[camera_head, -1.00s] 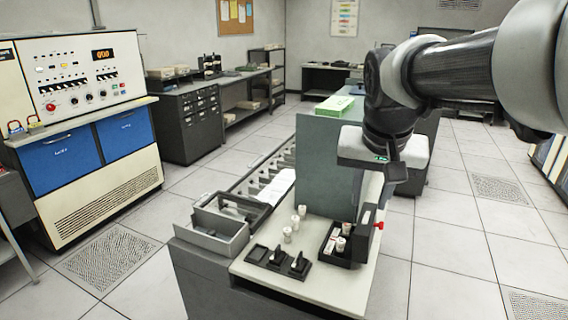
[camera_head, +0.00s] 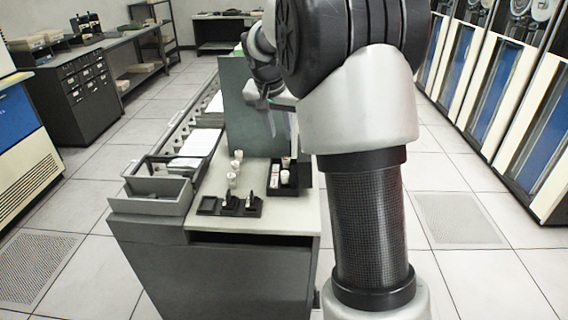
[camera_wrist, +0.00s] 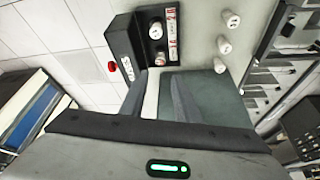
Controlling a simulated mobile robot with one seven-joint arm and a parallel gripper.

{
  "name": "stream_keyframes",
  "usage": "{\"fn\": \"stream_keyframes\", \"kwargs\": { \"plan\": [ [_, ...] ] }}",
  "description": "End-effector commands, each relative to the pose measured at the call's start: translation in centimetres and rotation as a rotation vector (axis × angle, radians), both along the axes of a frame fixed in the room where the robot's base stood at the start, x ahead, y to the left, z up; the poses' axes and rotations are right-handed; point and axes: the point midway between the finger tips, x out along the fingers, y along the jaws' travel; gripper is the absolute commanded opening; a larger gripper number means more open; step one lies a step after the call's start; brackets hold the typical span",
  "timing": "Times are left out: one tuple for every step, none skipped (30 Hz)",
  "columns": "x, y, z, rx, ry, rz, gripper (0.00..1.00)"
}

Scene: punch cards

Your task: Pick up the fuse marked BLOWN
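Several white cylindrical fuses stand on the pale bench top. In the wrist view, loose ones are a fuse (camera_wrist: 232,19), a second fuse (camera_wrist: 224,45) and a third fuse (camera_wrist: 219,66). The black box (camera_wrist: 127,35) beside them holds more fuses, including an upright one (camera_wrist: 155,30) and one lying with a red-and-white label (camera_wrist: 172,35). I cannot read BLOWN on any fuse.
Black holders (camera_head: 229,207) stand at the bench's front, left of the box. A grey tray (camera_head: 152,196) is at the left. A tall green panel (camera_head: 240,105) rises behind the fuses. A red knob (camera_wrist: 112,66) sticks out beside the box. Clear floor lies right of the bench.

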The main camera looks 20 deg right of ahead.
Motion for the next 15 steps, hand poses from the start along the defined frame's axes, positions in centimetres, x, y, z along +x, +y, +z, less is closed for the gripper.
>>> {"fn": "stream_keyframes", "kwargs": {
  "plan": [
    [0.2, -0.3, -1.2, 0.000, 0.005, -0.001, 0.29],
    [0.5, -0.5, -1.8, 0.000, 0.005, -0.001, 0.29],
    [0.7, -0.7, -2.6, 0.001, 0.004, -0.001, 0.29],
    [0.9, -0.8, -3.2, 0.001, 0.004, -0.001, 0.29],
    [1.1, -0.9, -3.7, 0.001, 0.003, 0.000, 0.29],
    [1.3, -1.1, -4.3, 0.001, 0.003, 0.000, 0.29],
    [1.5, -1.2, -4.7, 0.001, 0.003, 0.001, 0.29],
    [1.6, -1.3, -5.0, 0.001, 0.002, 0.001, 0.29],
    [1.7, -1.4, -5.4, 0.001, 0.002, 0.001, 0.29],
    [1.8, -1.4, -5.7, 0.000, 0.001, 0.001, 0.29],
    [1.9, -1.5, -5.9, 0.000, 0.001, 0.001, 0.29],
    [2.0, -1.5, -6.0, 0.001, 0.000, 0.001, 0.29],
    [2.0, -1.5, -6.2, 0.000, 0.000, 0.001, 0.29],
    [2.0, -1.6, -6.3, 0.000, 0.000, 0.001, 0.29],
    [2.1, -1.7, -6.6, 0.000, 0.001, 0.001, 0.29]
  ]
}}
